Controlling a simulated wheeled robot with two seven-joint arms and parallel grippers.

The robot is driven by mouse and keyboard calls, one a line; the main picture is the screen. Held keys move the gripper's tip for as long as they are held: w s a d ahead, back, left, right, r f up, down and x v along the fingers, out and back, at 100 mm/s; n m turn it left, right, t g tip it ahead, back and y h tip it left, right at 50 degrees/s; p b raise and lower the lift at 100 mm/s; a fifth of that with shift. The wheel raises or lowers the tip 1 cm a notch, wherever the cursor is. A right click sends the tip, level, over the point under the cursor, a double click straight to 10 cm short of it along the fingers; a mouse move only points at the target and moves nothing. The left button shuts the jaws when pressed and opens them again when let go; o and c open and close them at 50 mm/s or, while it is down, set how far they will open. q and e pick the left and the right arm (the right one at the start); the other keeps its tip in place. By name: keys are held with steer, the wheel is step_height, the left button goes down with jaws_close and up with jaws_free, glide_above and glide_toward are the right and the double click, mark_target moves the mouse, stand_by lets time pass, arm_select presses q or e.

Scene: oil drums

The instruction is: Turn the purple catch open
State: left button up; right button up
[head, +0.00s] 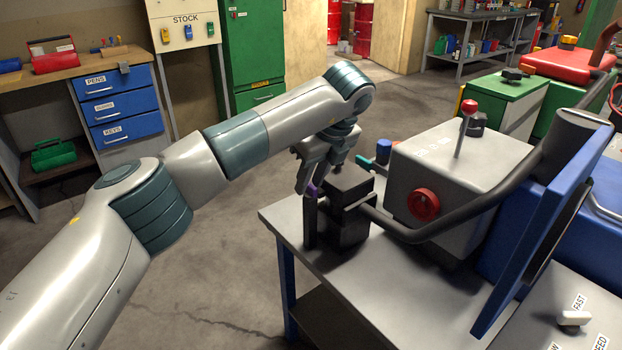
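A small purple piece, which looks like the catch (313,190), shows just under my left gripper on the left side of a black block-shaped fixture (348,222). Most of the catch is hidden by the gripper fingers. The fixture stands at the left corner of a grey metal bench (385,310). My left gripper (312,178) points down at the catch from above; its fingers are close around or against it, and I cannot tell whether they touch it or how far apart they are. My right gripper is not in view.
A dark curved bar (430,232) runs from the fixture to the right. A grey box (462,160) with a red knob (423,204) and a red-topped lever (467,115) stands behind it. A blue panel (545,230) rises at right. Open floor lies left of the bench.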

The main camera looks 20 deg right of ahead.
arm_select(q)
steer(key=v, duration=1.7)
steer(key=shift+r+b, duration=0.2)
steer(key=shift+b, duration=0.2)
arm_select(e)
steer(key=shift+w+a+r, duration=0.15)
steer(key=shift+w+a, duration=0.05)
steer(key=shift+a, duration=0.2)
arm_select(q)
steer(key=shift+s, duration=0.1)
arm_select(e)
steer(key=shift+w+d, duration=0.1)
